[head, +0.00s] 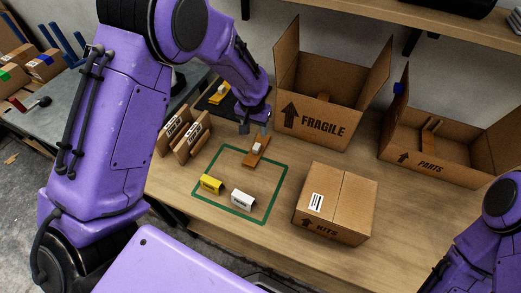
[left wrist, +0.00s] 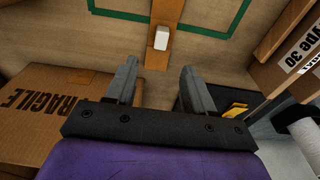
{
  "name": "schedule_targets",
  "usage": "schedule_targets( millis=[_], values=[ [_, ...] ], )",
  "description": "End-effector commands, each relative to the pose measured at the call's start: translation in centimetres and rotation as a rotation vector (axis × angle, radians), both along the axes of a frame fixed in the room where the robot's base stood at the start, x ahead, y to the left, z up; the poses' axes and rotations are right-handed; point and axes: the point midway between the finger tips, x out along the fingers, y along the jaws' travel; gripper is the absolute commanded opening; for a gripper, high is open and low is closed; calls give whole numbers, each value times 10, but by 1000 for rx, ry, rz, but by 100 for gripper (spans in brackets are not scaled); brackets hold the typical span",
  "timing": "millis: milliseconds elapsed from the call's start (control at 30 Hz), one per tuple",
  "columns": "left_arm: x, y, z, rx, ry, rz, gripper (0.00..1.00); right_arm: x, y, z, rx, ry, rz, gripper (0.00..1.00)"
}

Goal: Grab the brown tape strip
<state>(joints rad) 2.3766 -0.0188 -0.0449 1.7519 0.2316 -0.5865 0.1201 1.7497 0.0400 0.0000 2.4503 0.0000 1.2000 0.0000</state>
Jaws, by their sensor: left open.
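A flat brown strip (head: 250,160), which looks like the brown tape strip, lies on the table at the back edge of a green outline. A small white block (head: 257,148) sits on it. In the left wrist view, the strip (left wrist: 172,22) runs down from the top edge, with the white block (left wrist: 161,38) on it. My left gripper (head: 254,131) is open just behind the strip. In the left wrist view, its fingers (left wrist: 158,70) are spread and point toward the strip, with no strip between them. The right arm shows at lower right; its gripper is out of view.
The FRAGILE box (head: 312,122) stands close right of the left gripper. Cardboard holders (head: 186,137) stand left. A yellow block (head: 210,184) and a white block (head: 243,199) lie on the green outline. The KITS box (head: 337,198) and PARTS box (head: 430,165) are at right.

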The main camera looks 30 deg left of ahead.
Motion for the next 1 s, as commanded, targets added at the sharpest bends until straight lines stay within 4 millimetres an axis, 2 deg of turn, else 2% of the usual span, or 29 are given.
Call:
schedule_targets(
  millis=[67, 300, 467, 633, 767, 933, 967, 1000],
  values=[
    [0, 1, -11, 0, 1, 1, 53, 0, 0, -7, 0, 0, 0, 0],
    [3, 3, -50, 0, 4, 3, 53, 0, 0, 0, -1, -1, 0, 0],
    [3, 3, -68, 0, 4, 4, 53, 0, 0, 6, -1, -1, 0, 0],
    [4, 3, -99, -1, 3, 3, 53, 0, 0, 15, -1, -1, 0, 0],
    [6, 3, -110, 0, 0, 2, 53, 0, 0, 16, -1, -1, 0, 0],
    [7, 2, -111, 0, 0, 1, 53, 0, 0, 15, -1, -1, 0, 0],
    [7, 1, -111, 0, 0, 1, 50, 0, 0, 15, -1, -1, 0, 0],
    [6, 1, -111, 0, 0, 1, 37, 0, 0, 15, -1, -1, 0, 0]
  ],
)
